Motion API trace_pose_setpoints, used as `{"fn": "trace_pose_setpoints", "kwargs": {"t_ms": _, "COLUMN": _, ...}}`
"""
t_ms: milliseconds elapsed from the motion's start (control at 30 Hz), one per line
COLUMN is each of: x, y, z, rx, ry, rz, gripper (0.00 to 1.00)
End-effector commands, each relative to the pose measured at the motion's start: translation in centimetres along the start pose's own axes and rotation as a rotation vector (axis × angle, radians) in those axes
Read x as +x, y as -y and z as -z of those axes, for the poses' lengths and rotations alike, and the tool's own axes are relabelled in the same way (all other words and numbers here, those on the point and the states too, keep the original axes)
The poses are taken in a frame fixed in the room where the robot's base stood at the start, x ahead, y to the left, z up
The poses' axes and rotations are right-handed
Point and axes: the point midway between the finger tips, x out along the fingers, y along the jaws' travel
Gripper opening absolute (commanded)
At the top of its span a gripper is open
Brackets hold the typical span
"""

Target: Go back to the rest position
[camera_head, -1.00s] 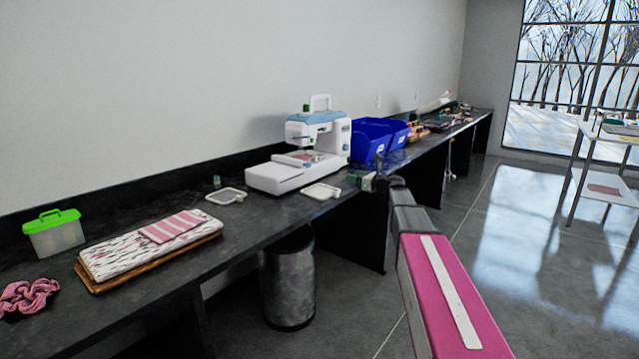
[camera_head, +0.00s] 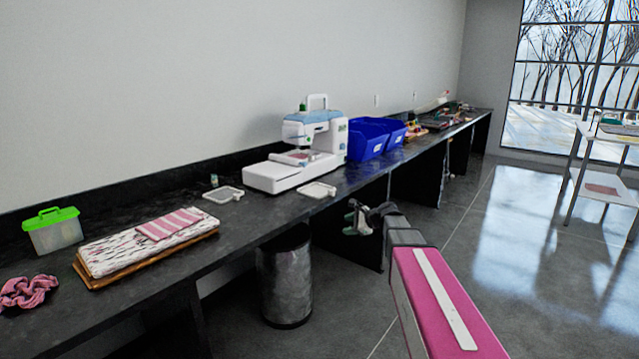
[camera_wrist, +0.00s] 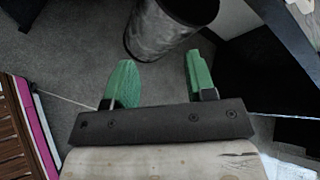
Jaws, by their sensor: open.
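My gripper (camera_head: 355,217) hangs at the end of my pink and grey arm, just off the front edge of the black counter (camera_head: 262,215) and a little below its top. In the wrist view its two green fingers (camera_wrist: 158,85) are apart with nothing between them. Behind and beyond the fingers in that view is the floor (camera_wrist: 75,60) and a dark round bin (camera_wrist: 170,25).
On the counter are a sewing machine (camera_head: 300,155), two white hoops (camera_head: 223,194), blue bins (camera_head: 370,138), folded fabric (camera_head: 130,248), a green-lidded box (camera_head: 54,233) and a pink scrunchie (camera_head: 27,291). The bin (camera_head: 286,280) stands under the counter. Open floor (camera_head: 500,240) lies right.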

Motion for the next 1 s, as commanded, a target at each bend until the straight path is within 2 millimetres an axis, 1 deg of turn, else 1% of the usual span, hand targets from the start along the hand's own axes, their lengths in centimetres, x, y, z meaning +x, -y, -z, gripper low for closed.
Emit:
{"fn": "trace_pose_setpoints", "kwargs": {"t_ms": 33, "x": -0.3, "y": -3.6, "z": 0.3, "rx": -0.094, "ry": -0.046, "rz": -0.061, "gripper": 0.51}}
{"fn": "trace_pose_setpoints", "kwargs": {"t_ms": 67, "x": -0.3, "y": -5.5, "z": 0.7, "rx": -0.164, "ry": -0.078, "rz": -0.105, "gripper": 0.51}}
{"fn": "trace_pose_setpoints", "kwargs": {"t_ms": 100, "x": -0.5, "y": -8.1, "z": 1.3, "rx": -0.261, "ry": -0.116, "rz": -0.168, "gripper": 0.51}}
{"fn": "trace_pose_setpoints", "kwargs": {"t_ms": 167, "x": -1.0, "y": -11.9, "z": 2.2, "rx": -0.406, "ry": -0.167, "rz": -0.272, "gripper": 0.51}}
{"fn": "trace_pose_setpoints", "kwargs": {"t_ms": 200, "x": -1.5, "y": -14.2, "z": 2.8, "rx": -0.502, "ry": -0.194, "rz": -0.344, "gripper": 0.51}}
{"fn": "trace_pose_setpoints", "kwargs": {"t_ms": 267, "x": -2.5, "y": -17.7, "z": 3.7, "rx": -0.643, "ry": -0.226, "rz": -0.459, "gripper": 0.51}}
{"fn": "trace_pose_setpoints", "kwargs": {"t_ms": 300, "x": -3.2, "y": -19.9, "z": 4.2, "rx": -0.735, "ry": -0.242, "rz": -0.538, "gripper": 0.51}}
{"fn": "trace_pose_setpoints", "kwargs": {"t_ms": 400, "x": -5.4, "y": -24.7, "z": 5.3, "rx": -0.947, "ry": -0.256, "rz": -0.737, "gripper": 0.51}}
{"fn": "trace_pose_setpoints", "kwargs": {"t_ms": 500, "x": -7.5, "y": -28.1, "z": 6.2, "rx": -1.112, "ry": -0.247, "rz": -0.909, "gripper": 0.51}}
{"fn": "trace_pose_setpoints", "kwargs": {"t_ms": 600, "x": -9.2, "y": -30.3, "z": 6.8, "rx": -1.225, "ry": -0.227, "rz": -1.038, "gripper": 0.51}}
{"fn": "trace_pose_setpoints", "kwargs": {"t_ms": 700, "x": -10.1, "y": -31.2, "z": 7.1, "rx": -1.287, "ry": -0.212, "rz": -1.111, "gripper": 0.51}}
{"fn": "trace_pose_setpoints", "kwargs": {"t_ms": 800, "x": -10.3, "y": -31.5, "z": 7.2, "rx": -1.309, "ry": -0.206, "rz": -1.139, "gripper": 0.51}}
{"fn": "trace_pose_setpoints", "kwargs": {"t_ms": 1000, "x": -10.3, "y": -31.4, "z": 7.3, "rx": -1.309, "ry": -0.206, "rz": -1.139, "gripper": 0.51}}
